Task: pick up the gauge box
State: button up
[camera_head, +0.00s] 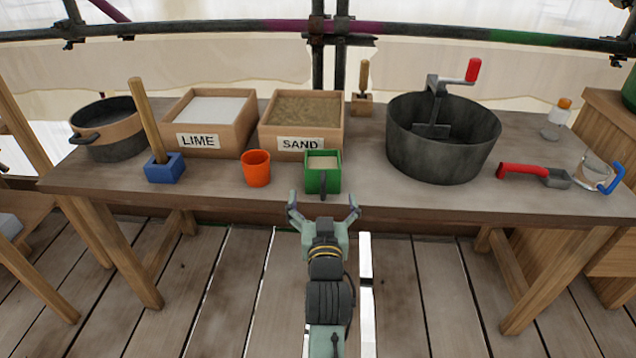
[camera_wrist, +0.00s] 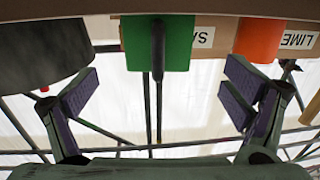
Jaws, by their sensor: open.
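The gauge box appears to be the small green box (camera_head: 323,172) with pale material in it, upright at the table's front edge. Its dark handle (camera_head: 321,189) points toward me. In the wrist view, which is upside down, the green box (camera_wrist: 174,45) and its handle (camera_wrist: 157,50) show between my fingers' lines, farther out. My gripper (camera_head: 324,208) is open and empty, just in front of the table edge and short of the handle. Nothing touches its fingers (camera_wrist: 158,88).
An orange cup (camera_head: 256,169) stands close left of the green box. Behind are the LIME box (camera_head: 235,137) and SAND box (camera_head: 265,141). A large dark mixing pot (camera_head: 440,150) stands right. A blue-based tool (camera_head: 165,171) is left. The wooden table (camera_head: 400,196) has free room right of the box.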

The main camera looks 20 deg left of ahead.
aim_at(324, 191)
jog(key=p+x, duration=0.1)
jog(key=x, duration=0.4)
jog(key=shift+w+d, duration=0.1)
jog(key=shift+w, duration=0.15)
jog(key=p+x, duration=0.2)
jog(key=x, duration=0.2)
jog(key=shift+w, duration=0.1)
jog(key=shift+w+a+f, duration=0.1)
jog(key=shift+w+a, duration=0.15)
jog(key=shift+w, duration=0.3)
jog(key=shift+c, duration=0.4)
jog(key=c, duration=1.2)
jog(key=shift+c, duration=0.3)
